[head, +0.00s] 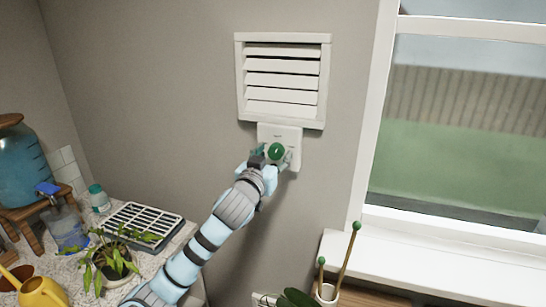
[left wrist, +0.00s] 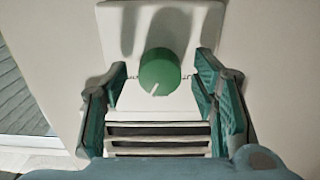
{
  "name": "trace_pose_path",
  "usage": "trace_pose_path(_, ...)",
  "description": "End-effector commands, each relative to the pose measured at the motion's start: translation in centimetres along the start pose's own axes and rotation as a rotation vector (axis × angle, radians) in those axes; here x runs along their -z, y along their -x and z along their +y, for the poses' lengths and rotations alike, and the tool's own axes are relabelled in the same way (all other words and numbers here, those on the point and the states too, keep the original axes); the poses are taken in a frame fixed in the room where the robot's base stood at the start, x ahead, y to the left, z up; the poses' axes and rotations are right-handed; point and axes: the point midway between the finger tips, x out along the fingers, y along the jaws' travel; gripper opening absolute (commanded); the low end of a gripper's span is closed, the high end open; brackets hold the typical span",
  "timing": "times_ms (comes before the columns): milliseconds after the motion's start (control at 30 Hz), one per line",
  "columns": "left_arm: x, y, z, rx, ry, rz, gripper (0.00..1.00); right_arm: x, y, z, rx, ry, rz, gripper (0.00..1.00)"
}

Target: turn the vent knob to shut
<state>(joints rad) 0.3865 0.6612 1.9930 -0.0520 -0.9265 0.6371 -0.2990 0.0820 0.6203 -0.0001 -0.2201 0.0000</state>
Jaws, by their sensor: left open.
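The round green vent knob (head: 276,151) sits on a white plate (head: 293,134) on the wall, just below the white vent (head: 240,80). Dark gaps show between the vent's slats. In the left wrist view the knob (left wrist: 160,72) has a white pointer mark toward its lower left, and the slats (left wrist: 158,140) appear below it. My left gripper (head: 273,161) is at the plate, open, with one finger on each side of the knob. In the left wrist view, a gap shows between the knob and each finger of this gripper (left wrist: 162,76). My right gripper is not in view.
A window (head: 460,130) with a white sill (head: 440,264) is on the right. At lower left, a counter holds a glass dispenser (head: 22,165), a spray bottle (head: 65,228), a slotted tray (head: 140,225), a potted plant (head: 112,262) and a yellow watering can (head: 42,292).

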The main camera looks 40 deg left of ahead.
Motion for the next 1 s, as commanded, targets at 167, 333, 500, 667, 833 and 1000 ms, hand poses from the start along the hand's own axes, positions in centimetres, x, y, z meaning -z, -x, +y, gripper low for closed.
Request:
trace_pose_path(167,-0.06,-0.03,0.0,0.0,0.0,-0.001,0.54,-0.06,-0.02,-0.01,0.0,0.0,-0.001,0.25)
trace_pose_path(333,-0.07,-0.01,-0.01,0.0,0.0,-0.001,0.31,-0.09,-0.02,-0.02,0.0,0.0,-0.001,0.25)
trace_pose_path(500,-0.08,0.0,0.0,0.0,0.0,-0.001,0.06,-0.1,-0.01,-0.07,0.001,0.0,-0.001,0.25)
trace_pose_path(667,-0.09,0.01,0.0,0.0,0.005,-0.001,0.06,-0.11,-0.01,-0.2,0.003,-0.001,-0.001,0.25)
trace_pose_path(833,-0.11,0.01,0.01,0.0,0.04,-0.001,0.06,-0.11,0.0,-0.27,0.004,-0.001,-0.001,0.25)
trace_pose_path(1000,-0.12,0.02,0.02,0.001,0.12,-0.002,0.06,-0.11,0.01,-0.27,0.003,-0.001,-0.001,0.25)
